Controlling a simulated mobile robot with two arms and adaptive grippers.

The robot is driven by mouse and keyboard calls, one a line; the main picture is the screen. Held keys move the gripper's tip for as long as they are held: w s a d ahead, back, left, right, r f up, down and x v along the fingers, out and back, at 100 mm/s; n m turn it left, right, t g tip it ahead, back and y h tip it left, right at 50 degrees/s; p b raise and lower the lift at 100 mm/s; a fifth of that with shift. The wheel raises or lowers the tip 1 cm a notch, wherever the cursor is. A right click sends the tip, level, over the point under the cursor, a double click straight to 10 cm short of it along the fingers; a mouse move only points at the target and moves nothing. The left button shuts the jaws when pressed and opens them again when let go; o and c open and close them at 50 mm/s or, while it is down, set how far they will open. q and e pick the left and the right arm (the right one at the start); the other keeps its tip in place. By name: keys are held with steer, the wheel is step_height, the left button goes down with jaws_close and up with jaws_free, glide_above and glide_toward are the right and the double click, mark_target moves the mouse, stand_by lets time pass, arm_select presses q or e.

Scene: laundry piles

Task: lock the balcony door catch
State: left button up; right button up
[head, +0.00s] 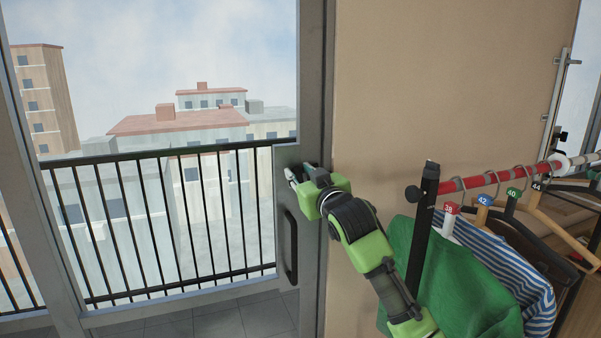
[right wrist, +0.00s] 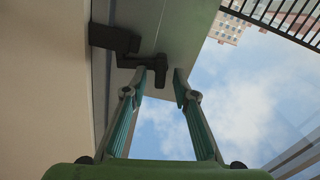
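The balcony door (head: 285,165) has a grey frame around glass and looks shut or nearly so; I cannot tell exactly. Its black pull handle (head: 289,245) is below my right gripper (head: 298,176), which reaches the door's edge strip. In the right wrist view the black door catch (right wrist: 158,64) has a short lever, with a dark block (right wrist: 114,38) beside it towards the wall. My right gripper (right wrist: 160,80) is open, its two fingertips on either side of the lever's end. I cannot tell whether they touch it. The head view hides the catch behind the gripper. My left gripper is not in view.
A clothes rail (head: 478,180) with several hangers and a green garment (head: 455,285) stands right of the door, close to my right forearm. A beige wall (head: 440,80) lies behind. A black balcony railing (head: 160,220) shows through the glass.

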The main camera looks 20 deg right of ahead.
jaws_close()
steer(key=shift+r+m+p, duration=0.1)
steer(key=shift+m+p, duration=0.7)
steer(key=shift+m, duration=0.3)
steer(key=shift+d, duration=0.1)
jaws_free()
steer(key=s, duration=1.2)
steer(key=shift+d, duration=0.2)
